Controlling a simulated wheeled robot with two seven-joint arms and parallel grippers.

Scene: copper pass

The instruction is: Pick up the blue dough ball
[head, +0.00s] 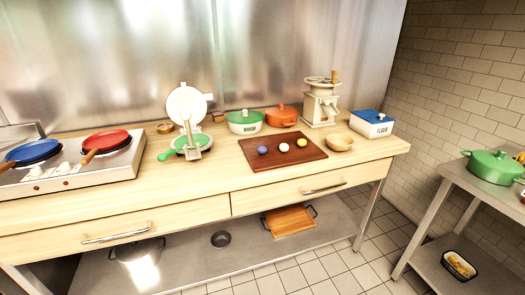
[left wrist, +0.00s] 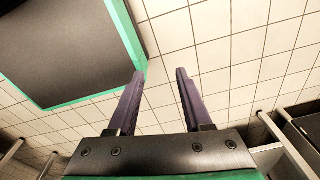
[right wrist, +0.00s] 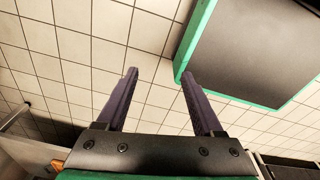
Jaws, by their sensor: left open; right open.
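The blue dough ball (head: 262,150) sits on a dark brown board (head: 270,162) on the wooden counter, left of a white ball (head: 284,147) and a yellow ball (head: 302,142). Neither gripper shows in the head view. In the left wrist view my left gripper (left wrist: 159,72) is open and empty above the tiled floor. In the right wrist view my right gripper (right wrist: 158,73) is also open and empty above the floor. Neither is near the ball.
A tortilla press (head: 190,145) stands left of the board, with a stove (head: 72,167) further left. Behind are a green pot (head: 244,122), an orange pot (head: 281,116) and a grinder (head: 320,104). A wooden bowl (head: 338,142) and flour box (head: 372,124) stand right. The counter's front strip is clear.

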